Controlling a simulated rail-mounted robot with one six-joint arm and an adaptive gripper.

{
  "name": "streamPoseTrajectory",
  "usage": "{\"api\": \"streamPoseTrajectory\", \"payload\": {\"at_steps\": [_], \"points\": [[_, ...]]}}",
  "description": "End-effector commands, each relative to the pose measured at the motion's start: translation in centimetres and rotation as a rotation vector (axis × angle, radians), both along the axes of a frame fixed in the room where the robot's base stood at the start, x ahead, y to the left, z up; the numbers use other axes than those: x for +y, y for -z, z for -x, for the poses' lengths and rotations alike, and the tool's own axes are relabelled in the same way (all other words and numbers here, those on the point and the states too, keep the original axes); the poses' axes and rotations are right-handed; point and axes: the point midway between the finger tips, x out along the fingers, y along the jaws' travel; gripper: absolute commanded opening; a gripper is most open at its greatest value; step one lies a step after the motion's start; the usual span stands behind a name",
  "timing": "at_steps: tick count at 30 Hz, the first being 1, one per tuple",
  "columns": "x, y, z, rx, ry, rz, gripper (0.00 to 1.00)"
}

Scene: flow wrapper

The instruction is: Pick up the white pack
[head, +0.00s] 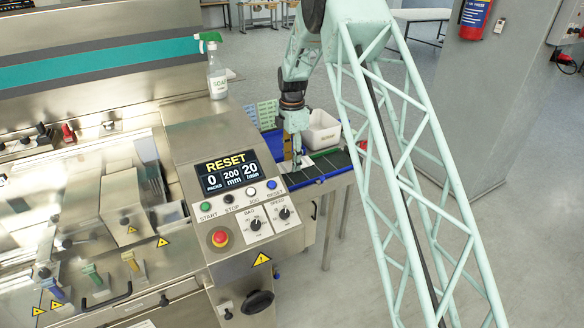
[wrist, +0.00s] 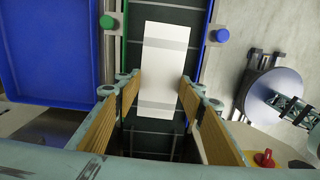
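The white pack (wrist: 166,60) is a flat, pale rectangle with greyish bands across it near both ends. It lies lengthwise on the dark conveyor belt (wrist: 142,147) in the wrist view. My gripper (wrist: 160,95) is open, with its two tan-padded fingers spread on either side of the pack's near end. In the head view my gripper (head: 296,156) is low over the belt behind the control panel, and the pack is hard to make out there.
A blue tray (wrist: 48,50) lies left of the belt. A green knob (wrist: 107,22) and a blue knob (wrist: 222,35) stand at the belt's sides. A white bin (head: 323,132) stands beyond the belt, and the control panel (head: 228,178) stands in front.

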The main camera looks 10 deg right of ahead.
Motion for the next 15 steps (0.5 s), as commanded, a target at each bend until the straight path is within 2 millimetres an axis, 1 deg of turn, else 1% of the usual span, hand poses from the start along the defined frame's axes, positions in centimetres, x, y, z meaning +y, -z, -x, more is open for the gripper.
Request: {"api": "streamPoseTrajectory", "payload": {"at_steps": [1,6,10,15], "points": [[0.0,-0.8,0.0,0.0,0.0,0.0,0.34],[0.0,-2.9,0.0,-0.001,0.0,0.0,0.34],[0.0,-3.9,0.0,0.0,0.0,0.0,0.34],[0.0,-4.5,0.0,0.0,0.0,0.0,0.34]]}}
